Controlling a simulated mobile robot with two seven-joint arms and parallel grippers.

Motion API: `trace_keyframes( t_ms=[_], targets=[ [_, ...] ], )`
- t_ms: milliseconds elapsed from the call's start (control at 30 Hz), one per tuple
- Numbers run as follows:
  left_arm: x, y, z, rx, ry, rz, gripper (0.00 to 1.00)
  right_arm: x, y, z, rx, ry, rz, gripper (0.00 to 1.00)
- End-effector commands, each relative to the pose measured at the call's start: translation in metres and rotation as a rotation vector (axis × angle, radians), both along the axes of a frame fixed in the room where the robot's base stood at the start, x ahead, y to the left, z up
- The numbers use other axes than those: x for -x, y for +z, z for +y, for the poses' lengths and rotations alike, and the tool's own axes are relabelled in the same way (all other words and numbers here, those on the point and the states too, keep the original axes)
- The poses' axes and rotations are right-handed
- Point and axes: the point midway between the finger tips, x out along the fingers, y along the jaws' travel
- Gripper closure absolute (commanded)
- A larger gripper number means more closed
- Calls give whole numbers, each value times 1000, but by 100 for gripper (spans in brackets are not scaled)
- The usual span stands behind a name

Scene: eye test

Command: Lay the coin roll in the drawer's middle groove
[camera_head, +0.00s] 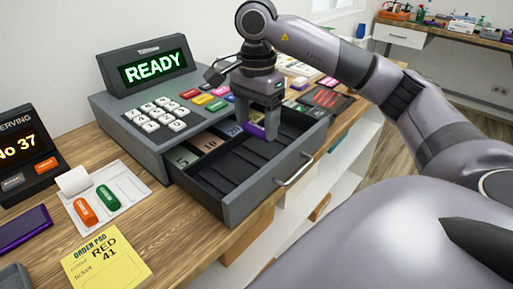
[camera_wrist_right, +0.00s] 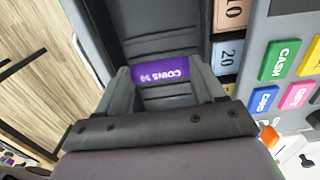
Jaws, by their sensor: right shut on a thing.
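The purple coin roll (camera_head: 256,131), marked "COINS 20" in the wrist view (camera_wrist_right: 160,73), is held between the fingertips of my right gripper (camera_head: 257,128). The gripper is shut on it, with a finger at each end of the roll. It points down over the open drawer (camera_head: 265,184) of the grey cash register. The dark grooves (camera_head: 228,170) lie below and beside the roll. I cannot tell whether the roll touches a groove or which groove it is over. My left gripper is out of view.
The cash register (camera_head: 110,108) with "READY" display stands behind the drawer. Banknotes (camera_head: 183,157) fill the drawer's back slots. An orange roll (camera_head: 85,211) and a green roll (camera_head: 108,198) lie on a white tray. A yellow order pad (camera_head: 105,260) lies in front.

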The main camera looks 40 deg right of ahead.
Motion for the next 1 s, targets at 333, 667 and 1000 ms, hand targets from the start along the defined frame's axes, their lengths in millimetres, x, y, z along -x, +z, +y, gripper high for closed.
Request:
trace_keyframes(
  t_ms=[333, 667, 1000],
  targets=[
    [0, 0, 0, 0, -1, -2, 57, 1, -39, -1, 1, -1, 1, 67],
    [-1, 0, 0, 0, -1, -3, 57, 0, -61, 0, 0, 0, -4, 67],
    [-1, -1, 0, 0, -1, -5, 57, 0, -64, 0, 0, 0, -2, 6]
  ],
)
